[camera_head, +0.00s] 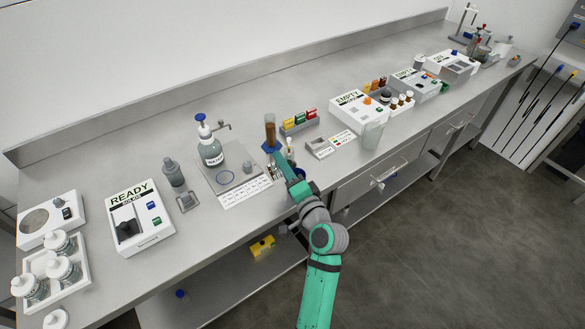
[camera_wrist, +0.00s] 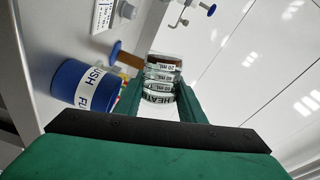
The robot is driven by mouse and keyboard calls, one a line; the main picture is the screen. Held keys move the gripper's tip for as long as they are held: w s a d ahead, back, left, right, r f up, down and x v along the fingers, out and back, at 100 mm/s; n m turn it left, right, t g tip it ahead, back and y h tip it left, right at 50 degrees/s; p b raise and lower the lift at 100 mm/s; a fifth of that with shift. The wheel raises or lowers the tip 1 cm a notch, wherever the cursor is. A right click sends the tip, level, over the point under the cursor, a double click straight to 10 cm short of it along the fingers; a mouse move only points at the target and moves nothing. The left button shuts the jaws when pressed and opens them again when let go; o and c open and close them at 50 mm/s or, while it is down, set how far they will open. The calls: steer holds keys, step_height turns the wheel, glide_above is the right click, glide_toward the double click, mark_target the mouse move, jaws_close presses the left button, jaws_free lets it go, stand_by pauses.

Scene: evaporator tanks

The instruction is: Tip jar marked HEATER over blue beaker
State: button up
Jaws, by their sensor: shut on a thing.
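My gripper (camera_wrist: 160,100) is shut on a clear glass jar (camera_wrist: 161,78) in the wrist view. Its visible lettering starts HEAT, and 20 mL marks show on its side. The jar's axis runs across that of the upright brown-filled cylinder, so it looks strongly tilted. The blue beaker (camera_wrist: 70,80), with a white label partly readable as SH FL, is to the left of the jar in this rolled view, apart from it. In the head view my gripper (camera_head: 279,160) is near the bench's front edge. It hides most of the beaker, and I cannot tell whether liquid leaves the jar.
A cylinder of brown liquid (camera_head: 270,131) on a blue foot stands close behind my gripper. White READY (camera_head: 140,220) and EMPTY (camera_head: 358,108) boxes stand farther along the bench.

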mark_target(271, 167)
steer(key=shift+w+d+r+m, duration=0.1)
steer(key=shift+d+r+m, duration=0.1)
steer(key=shift+m, duration=0.6)
steer(key=shift+d+r+m, duration=0.1)
steer(key=shift+r+m, duration=0.05)
steer(key=shift+m, duration=0.65)
stand_by(1.9)
steer(key=shift+a, duration=0.1)
stand_by(0.8)
steer(key=shift+s+a+f+n, duration=0.1)
steer(key=shift+f+n, duration=0.1)
steer(key=shift+n, duration=0.8)
steer(key=shift+s+a+f+n, duration=0.15)
steer(key=shift+f+n, duration=0.1)
steer(key=shift+n, duration=0.75)
steer(key=shift+w+a+f+n, duration=0.1)
steer(key=shift+f+n, duration=0.1)
steer(key=shift+n, duration=0.8)
steer(key=shift+s+a+f+n, duration=0.1)
steer(key=shift+f+n, duration=0.25)
steer(key=shift+n, duration=0.9)
steer(key=shift+f+n, duration=0.3)
steer(key=shift+n, duration=0.95)
